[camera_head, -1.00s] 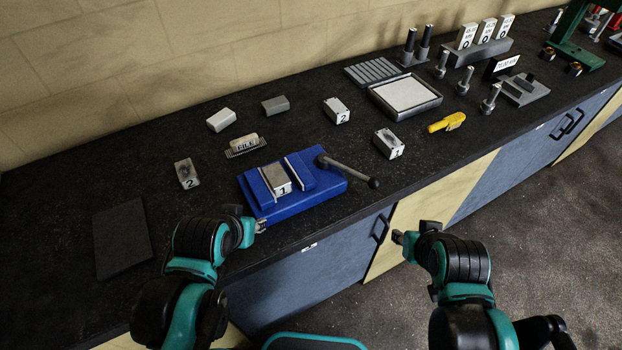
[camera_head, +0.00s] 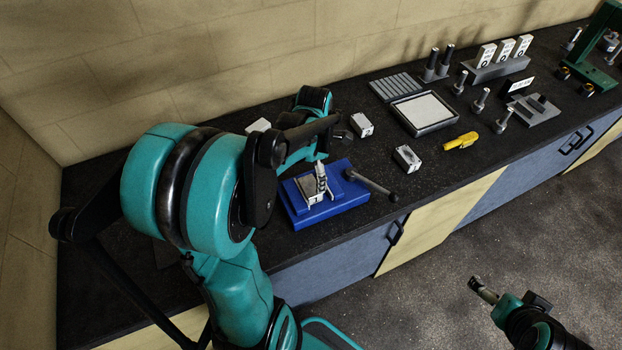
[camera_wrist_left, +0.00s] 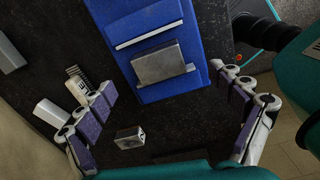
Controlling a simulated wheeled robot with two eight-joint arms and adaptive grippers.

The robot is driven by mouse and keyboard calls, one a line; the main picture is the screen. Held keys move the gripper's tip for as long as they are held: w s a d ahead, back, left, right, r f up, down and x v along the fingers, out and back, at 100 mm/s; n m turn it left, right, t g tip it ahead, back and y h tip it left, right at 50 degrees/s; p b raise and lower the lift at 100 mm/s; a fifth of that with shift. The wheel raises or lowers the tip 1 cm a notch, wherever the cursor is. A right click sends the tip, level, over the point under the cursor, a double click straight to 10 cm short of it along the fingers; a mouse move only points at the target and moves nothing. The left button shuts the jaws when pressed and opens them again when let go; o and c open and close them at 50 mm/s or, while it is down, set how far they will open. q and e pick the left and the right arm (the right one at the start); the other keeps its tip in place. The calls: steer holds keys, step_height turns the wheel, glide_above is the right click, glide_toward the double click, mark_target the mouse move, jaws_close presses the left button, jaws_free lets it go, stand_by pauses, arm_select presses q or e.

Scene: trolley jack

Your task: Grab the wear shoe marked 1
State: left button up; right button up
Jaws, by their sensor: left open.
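A grey metal block (camera_head: 309,187) sits in the blue vise (camera_head: 348,203); its front carries a 1 in the earlier head view. The block also shows in the left wrist view (camera_wrist_left: 163,64), its number out of sight. My left gripper (camera_head: 320,180) is over the vise. In the left wrist view the left gripper (camera_wrist_left: 163,79) is open, with its fingers wide apart on either side of the block and nothing held. Another block marked 1 (camera_head: 407,158) stands on the bench to the right. My right gripper (camera_head: 477,286) is off the bench, over the floor; its jaw opening is unclear.
The vise handle (camera_head: 372,184) sticks out to the right. A small marked block (camera_wrist_left: 130,138), the file block (camera_wrist_left: 77,88) and a pale block (camera_wrist_left: 50,112) lie near the left gripper. A tray (camera_head: 426,113) and yellow tool (camera_head: 460,141) stand farther right.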

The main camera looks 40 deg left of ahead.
mark_target(310, 185)
arm_select(q)
steer(key=shift+a+n, duration=0.45)
steer(key=shift+n, duration=0.15)
steer(key=shift+a+f, duration=0.1)
steer(key=shift+f, duration=0.25)
steer(key=shift+n, duration=0.3)
steer(key=f+b, duration=0.1)
steer(key=f, duration=0.6)
steer(key=shift+s+f, duration=0.15)
steer(key=shift+s, duration=0.05)
steer(key=c, duration=2)
steer(key=shift+r, duration=0.2)
